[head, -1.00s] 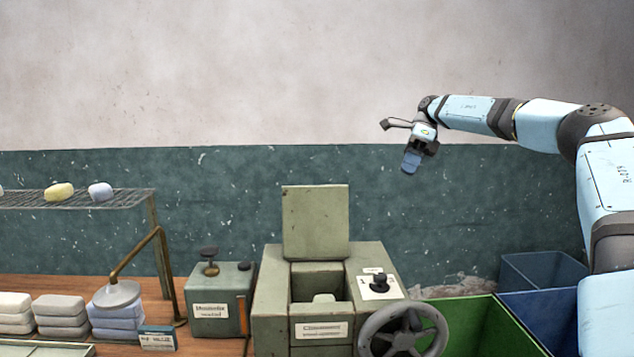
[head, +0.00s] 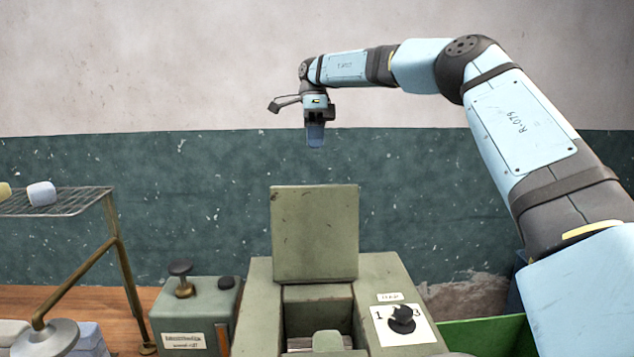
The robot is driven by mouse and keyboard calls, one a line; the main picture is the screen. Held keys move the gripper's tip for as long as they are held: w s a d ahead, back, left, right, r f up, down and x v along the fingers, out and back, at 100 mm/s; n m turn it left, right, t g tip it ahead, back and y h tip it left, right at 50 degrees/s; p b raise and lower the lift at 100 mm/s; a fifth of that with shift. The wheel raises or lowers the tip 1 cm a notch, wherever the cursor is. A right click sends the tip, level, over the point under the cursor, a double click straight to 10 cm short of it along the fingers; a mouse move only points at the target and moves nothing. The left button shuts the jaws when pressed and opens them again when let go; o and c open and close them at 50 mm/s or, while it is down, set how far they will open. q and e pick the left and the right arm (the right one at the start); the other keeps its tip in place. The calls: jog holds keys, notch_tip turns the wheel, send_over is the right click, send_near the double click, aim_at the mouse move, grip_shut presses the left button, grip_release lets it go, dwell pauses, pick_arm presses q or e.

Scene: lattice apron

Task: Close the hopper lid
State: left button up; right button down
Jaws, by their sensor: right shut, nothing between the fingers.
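The hopper lid (head: 315,233) is a flat grey-green square panel standing upright at the back of the hopper opening, so the lid is open. The hopper (head: 257,305) is a grey-green box on the machine, with its dark opening facing up and a pale object (head: 328,341) partly visible inside. My right gripper (head: 315,140) is shut and empty, pointing down above the lid's top edge and apart from it in the picture. How far behind or in front of the lid it is, I cannot tell for certain. My left gripper is not in view.
A dial (head: 402,320) on a white plate sits right of the opening. A smaller green box (head: 195,312) with a black knob stands to the left. A wire rack (head: 60,203) holds soap-like bars at far left. A green bin (head: 485,335) is at lower right.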

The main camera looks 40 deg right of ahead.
jog(key=s+a+f+p, duration=0.1)
jog(key=s+a+f, duration=0.4)
jog(key=f, duration=0.3)
jog(key=shift+s+p, duration=0.4)
jog(key=shift+s, duration=0.2)
jog(key=shift+f, duration=0.15)
jog(key=shift+s, duration=0.1)
